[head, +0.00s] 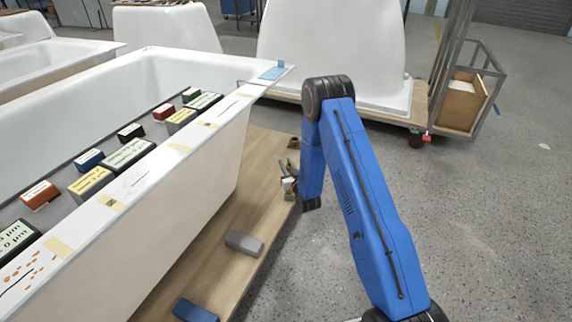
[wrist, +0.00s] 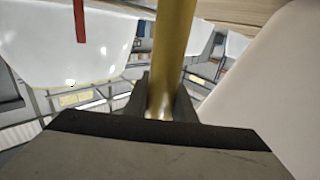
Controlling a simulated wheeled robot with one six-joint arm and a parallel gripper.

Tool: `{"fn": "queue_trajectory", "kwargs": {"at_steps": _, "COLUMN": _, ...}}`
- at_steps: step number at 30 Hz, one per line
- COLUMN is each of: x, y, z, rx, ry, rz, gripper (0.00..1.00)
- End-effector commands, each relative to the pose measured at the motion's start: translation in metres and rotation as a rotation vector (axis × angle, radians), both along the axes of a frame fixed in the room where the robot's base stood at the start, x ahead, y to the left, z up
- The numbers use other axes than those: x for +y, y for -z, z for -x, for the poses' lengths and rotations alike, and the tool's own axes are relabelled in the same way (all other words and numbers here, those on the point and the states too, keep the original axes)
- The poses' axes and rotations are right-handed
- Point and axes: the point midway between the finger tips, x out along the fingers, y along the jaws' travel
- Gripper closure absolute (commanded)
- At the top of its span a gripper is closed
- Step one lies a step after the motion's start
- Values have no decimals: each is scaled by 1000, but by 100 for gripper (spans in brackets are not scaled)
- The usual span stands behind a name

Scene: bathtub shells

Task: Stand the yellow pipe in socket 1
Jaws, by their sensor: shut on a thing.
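The yellow pipe (wrist: 172,45) stands out of my gripper (wrist: 163,95) in the wrist view. The two dark fingers are shut on it, one on each side, and its far end runs out of the top of the picture. In the head view my gripper (head: 289,186) is low beside the bathtub's outer wall, over the edge of the wooden board. The pipe cannot be made out clearly there. A small brown round piece (head: 293,142) shows just above the gripper; I cannot tell whether it is a socket. No socket numbered 1 can be read.
A grey block (head: 244,243) and a blue block (head: 195,310) lie on the board. Another shell (head: 335,45) and a metal cart (head: 465,85) stand behind. The right floor is clear.

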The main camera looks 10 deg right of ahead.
Motion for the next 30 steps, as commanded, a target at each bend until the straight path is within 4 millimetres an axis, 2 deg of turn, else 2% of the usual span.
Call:
{"fn": "queue_trajectory", "kwargs": {"at_steps": 21, "x": 0, "y": 15, "z": 0, "rx": 1, "ry": 0, "rz": 0, "gripper": 100}}
{"fn": "queue_trajectory", "kwargs": {"at_steps": 22, "x": 0, "y": 15, "z": 0, "rx": 1, "ry": 0, "rz": 0, "gripper": 74}}
{"fn": "queue_trajectory", "kwargs": {"at_steps": 24, "x": 0, "y": 15, "z": 0, "rx": 1, "ry": 0, "rz": 0, "gripper": 57}}
{"fn": "queue_trajectory", "kwargs": {"at_steps": 25, "x": 0, "y": 15, "z": 0, "rx": 1, "ry": 0, "rz": 0, "gripper": 55}}
{"fn": "queue_trajectory", "kwargs": {"at_steps": 30, "x": 0, "y": 15, "z": 0, "rx": 0, "ry": 0, "rz": 0, "gripper": 55}}
